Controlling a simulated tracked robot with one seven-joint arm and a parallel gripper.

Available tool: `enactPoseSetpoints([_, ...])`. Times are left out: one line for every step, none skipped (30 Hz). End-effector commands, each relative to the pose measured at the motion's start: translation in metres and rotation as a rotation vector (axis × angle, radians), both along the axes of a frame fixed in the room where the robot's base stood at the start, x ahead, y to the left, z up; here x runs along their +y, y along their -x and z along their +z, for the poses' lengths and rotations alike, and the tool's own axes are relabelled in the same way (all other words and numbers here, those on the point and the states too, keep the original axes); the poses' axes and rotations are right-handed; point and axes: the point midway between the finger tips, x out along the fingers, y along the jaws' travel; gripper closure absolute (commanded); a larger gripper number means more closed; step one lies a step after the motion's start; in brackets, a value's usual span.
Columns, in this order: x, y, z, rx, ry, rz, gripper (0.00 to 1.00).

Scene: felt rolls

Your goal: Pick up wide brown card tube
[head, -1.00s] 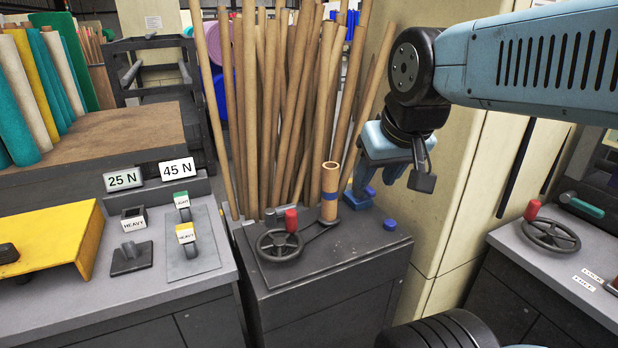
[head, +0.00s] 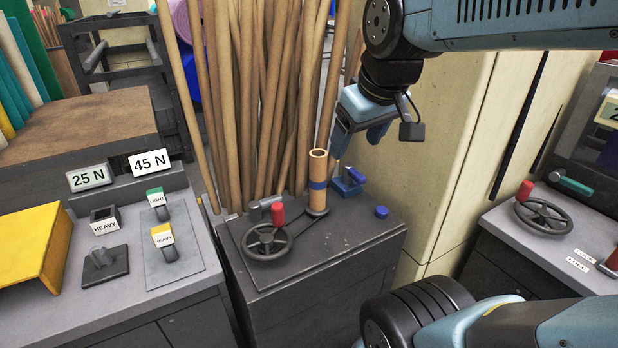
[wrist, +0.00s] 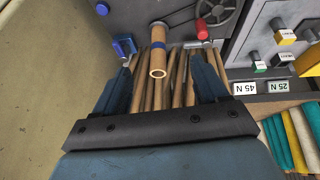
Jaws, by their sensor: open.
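The wide brown card tube (head: 317,170) stands upright on the dark cabinet (head: 340,245), with a blue band around its middle and an open top. My gripper (head: 356,147) is open and empty, above and to the right of the tube's top, with a gap between them. In the wrist view the tube (wrist: 158,58) shows between and beyond the two spread fingers of my gripper (wrist: 166,85), its open end facing the camera. The tube's foot is at a round dark base on the cabinet top.
A hand wheel with a red knob (head: 278,213) is left of the tube. A blue clamp-like part (head: 348,183) and a blue cap (head: 381,212) are to its right. Tall thin brown tubes (head: 245,100) crowd behind it. A pale pillar (head: 440,150) rises at right.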

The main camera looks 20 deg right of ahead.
Motion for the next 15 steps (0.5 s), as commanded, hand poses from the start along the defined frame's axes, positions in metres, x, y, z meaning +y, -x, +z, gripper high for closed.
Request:
enactPoseSetpoints([0.0, -0.01, 0.001, 0.023, 0.03, 0.078, 0.22])
enactPoseSetpoints([0.0, -0.016, 0.002, 0.034, 0.051, 0.131, 0.22])
enactPoseSetpoints([0.0, -0.024, 0.003, 0.052, 0.079, 0.208, 0.22])
enactPoseSetpoints([-0.001, -0.03, 0.003, 0.065, 0.099, 0.265, 0.22])
enactPoseSetpoints([-0.001, -0.035, 0.003, 0.078, 0.119, 0.322, 0.22])
enactPoseSetpoints([-0.001, -0.044, 0.004, 0.092, 0.145, 0.398, 0.22])
enactPoseSetpoints([-0.001, -0.05, 0.004, 0.104, 0.164, 0.457, 0.22])
enactPoseSetpoints([-0.001, -0.056, 0.003, 0.117, 0.182, 0.515, 0.22])
enactPoseSetpoints([-0.001, -0.064, 0.003, 0.131, 0.205, 0.593, 0.22])
enactPoseSetpoints([-0.001, -0.07, 0.003, 0.141, 0.222, 0.651, 0.22])
enactPoseSetpoints([-0.001, -0.076, 0.002, 0.151, 0.238, 0.71, 0.22])
enactPoseSetpoints([-0.001, -0.084, 0.001, 0.166, 0.259, 0.789, 0.22])
enactPoseSetpoints([-0.001, -0.091, 0.0, 0.175, 0.274, 0.85, 0.22])
enactPoseSetpoints([-0.001, -0.097, -0.001, 0.185, 0.288, 0.909, 0.22])
enactPoseSetpoints([-0.001, -0.106, -0.003, 0.197, 0.307, 0.987, 0.22])
